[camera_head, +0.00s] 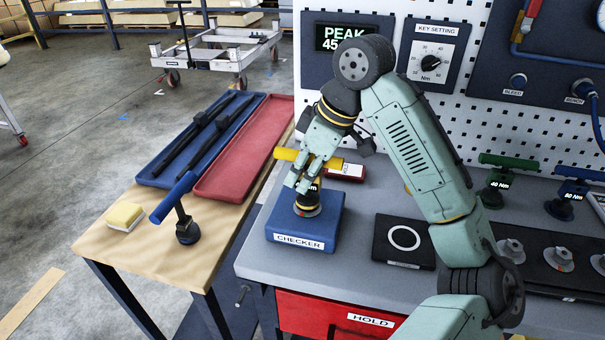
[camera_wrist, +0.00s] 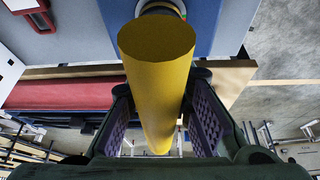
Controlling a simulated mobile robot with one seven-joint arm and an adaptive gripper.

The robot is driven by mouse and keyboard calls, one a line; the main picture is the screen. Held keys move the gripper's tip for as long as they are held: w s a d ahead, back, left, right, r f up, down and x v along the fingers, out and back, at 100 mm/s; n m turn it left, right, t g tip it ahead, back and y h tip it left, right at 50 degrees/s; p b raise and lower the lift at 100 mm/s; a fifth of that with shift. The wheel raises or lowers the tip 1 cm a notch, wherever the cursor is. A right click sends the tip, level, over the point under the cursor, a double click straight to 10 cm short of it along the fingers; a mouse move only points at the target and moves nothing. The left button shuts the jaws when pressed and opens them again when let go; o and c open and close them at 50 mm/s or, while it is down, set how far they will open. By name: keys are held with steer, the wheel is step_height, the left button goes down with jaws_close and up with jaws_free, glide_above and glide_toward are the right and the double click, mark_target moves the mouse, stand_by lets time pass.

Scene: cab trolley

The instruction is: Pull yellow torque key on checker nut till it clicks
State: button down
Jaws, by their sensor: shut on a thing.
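The yellow torque key (camera_head: 285,154) stands on the blue checker block (camera_head: 302,238), labelled CHECKER, at the bench's left front corner. Its yellow crossbar is roughly level, and its dark shaft reaches down to the block. The checker nut is hidden under the key. My gripper (camera_head: 306,180) comes down from above and is shut on the crossbar. In the wrist view the yellow bar (camera_wrist: 157,45) runs between the two finger pads. The PEAK display (camera_head: 340,36) reads 45 with the rest covered by my arm.
A red-edged device (camera_head: 346,172) lies behind the checker. A black pad with a white ring (camera_head: 404,262) is right of it.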

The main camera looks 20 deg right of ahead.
mark_target(297, 151)
steer(key=shift+r, duration=3.6)
